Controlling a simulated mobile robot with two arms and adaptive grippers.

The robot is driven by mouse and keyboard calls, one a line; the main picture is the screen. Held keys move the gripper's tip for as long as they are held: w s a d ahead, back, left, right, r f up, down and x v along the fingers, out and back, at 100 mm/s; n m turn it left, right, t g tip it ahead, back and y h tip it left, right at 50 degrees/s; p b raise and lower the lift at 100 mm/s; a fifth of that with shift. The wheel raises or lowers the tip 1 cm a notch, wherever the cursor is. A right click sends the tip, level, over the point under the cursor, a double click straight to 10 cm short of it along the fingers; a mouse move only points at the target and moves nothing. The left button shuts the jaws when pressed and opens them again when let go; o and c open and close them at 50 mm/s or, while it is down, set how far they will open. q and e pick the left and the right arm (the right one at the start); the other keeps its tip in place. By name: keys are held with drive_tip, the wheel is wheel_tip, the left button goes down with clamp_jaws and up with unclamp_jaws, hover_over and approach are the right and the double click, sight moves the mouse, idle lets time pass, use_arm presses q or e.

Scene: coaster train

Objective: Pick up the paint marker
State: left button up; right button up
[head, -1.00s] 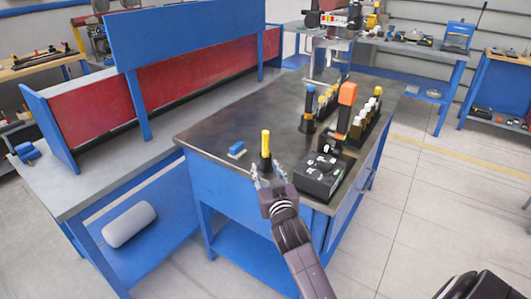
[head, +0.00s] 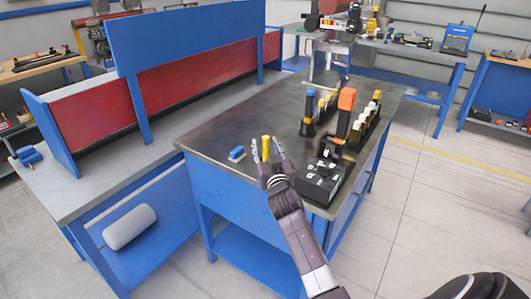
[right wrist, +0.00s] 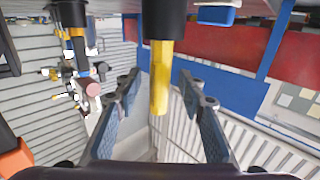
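The paint marker (head: 265,147) has a yellow upper part and a black lower part, and it stands upright near the left front corner of the dark-topped bench (head: 222,118). My right gripper (head: 267,151) is at the marker with its fingers open, one on each side of the yellow part. The right wrist view shows the yellow part (right wrist: 160,75) between the spread fingers (right wrist: 160,87), with visible gaps on both sides. The marker's lower part is mostly hidden by my gripper in the head view. My left gripper is not in view.
A small blue block (head: 237,153) lies just left of the marker. A black box (head: 318,183) sits to the right, with an orange-topped tool (head: 347,99) behind it. A blue-capped black bottle (head: 309,112) and a rack of bottles (head: 364,125) stand farther back.

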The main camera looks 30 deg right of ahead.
drive_tip(key=shift+c, duration=0.5)
clamp_jaws()
wheel_tip(320, 180, up, 20)
idle(0.3)
